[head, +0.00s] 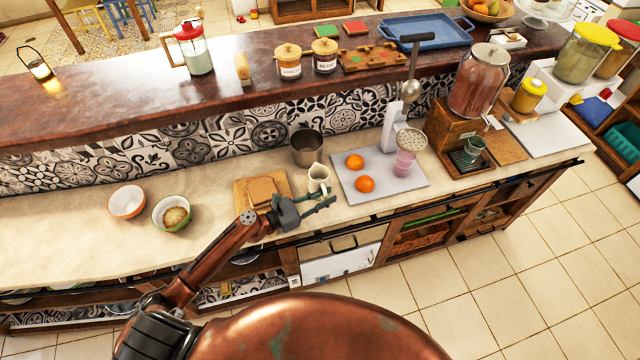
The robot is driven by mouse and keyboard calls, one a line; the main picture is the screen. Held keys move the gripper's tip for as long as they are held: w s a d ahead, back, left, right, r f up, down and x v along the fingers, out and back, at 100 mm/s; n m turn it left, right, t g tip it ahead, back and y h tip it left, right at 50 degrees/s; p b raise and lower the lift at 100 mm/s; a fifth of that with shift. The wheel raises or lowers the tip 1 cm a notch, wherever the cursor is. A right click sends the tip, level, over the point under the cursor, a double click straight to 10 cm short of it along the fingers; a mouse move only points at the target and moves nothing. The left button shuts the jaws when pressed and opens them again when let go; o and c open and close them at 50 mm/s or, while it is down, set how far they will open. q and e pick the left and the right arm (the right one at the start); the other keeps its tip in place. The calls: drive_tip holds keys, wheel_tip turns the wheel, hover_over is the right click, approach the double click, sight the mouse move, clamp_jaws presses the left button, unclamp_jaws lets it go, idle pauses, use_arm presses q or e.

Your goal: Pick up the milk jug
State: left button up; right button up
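The milk jug (319,176), a small white pitcher, stands upright on the lower counter (75,235), left of the tray with oranges. My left gripper (326,200) is just in front of the jug, near the counter's front edge. Its dark fingers look spread apart, with nothing seen between them. They overlap the jug's lower part in the head view, so I cannot tell whether they touch it. My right gripper is not in view.
A metal pot (307,148) stands just behind the jug. A wooden board with bread (262,190) lies to its left, and a grey tray (400,188) with two oranges to its right. Two bowls (127,202) (172,213) stand further left.

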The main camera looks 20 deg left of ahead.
use_arm(q)
drive_tip(key=shift+c, duration=0.7)
clamp_jaws()
